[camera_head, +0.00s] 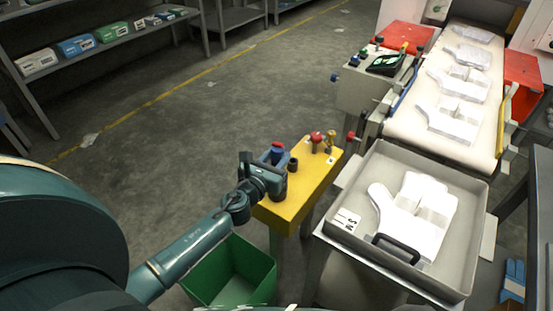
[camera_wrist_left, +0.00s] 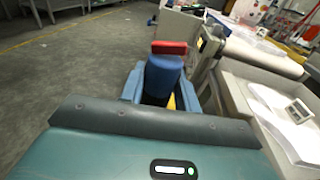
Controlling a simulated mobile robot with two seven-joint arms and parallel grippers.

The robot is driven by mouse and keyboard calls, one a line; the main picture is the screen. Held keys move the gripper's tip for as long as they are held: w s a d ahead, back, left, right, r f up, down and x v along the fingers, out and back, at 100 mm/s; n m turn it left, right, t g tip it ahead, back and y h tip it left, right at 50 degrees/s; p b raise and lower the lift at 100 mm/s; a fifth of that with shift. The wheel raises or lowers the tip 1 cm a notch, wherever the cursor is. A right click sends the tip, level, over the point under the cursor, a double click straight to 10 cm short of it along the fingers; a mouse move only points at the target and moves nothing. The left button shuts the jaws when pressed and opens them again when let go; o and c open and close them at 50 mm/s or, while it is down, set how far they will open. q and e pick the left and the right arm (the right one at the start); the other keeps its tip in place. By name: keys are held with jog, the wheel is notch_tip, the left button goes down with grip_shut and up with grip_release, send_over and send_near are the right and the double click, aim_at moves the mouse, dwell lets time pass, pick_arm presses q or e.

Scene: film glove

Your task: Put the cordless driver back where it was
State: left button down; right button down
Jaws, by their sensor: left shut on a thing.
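The cordless driver (camera_head: 273,154) looks blue with a red end. My left gripper (camera_head: 268,176) is shut on it at the left end of a yellow stand (camera_head: 298,199). In the left wrist view, the driver (camera_wrist_left: 163,76) stands between the two blue fingers (camera_wrist_left: 160,92), with a strip of yellow below. The gripper hides the driver's lower part, so I cannot tell whether it touches the stand. My right gripper is not in view.
A short dark cylinder (camera_head: 292,165) and red-topped and brass-coloured pieces (camera_head: 323,140) are on the stand. A green bin (camera_head: 232,273) is below left. A grey tray (camera_head: 350,253) with white gloves is to the right, before a conveyor (camera_head: 407,128). The floor behind is open.

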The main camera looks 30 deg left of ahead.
pick_arm(q)
jog(key=c, duration=1)
grip_release()
jog(key=shift+f, duration=0.1)
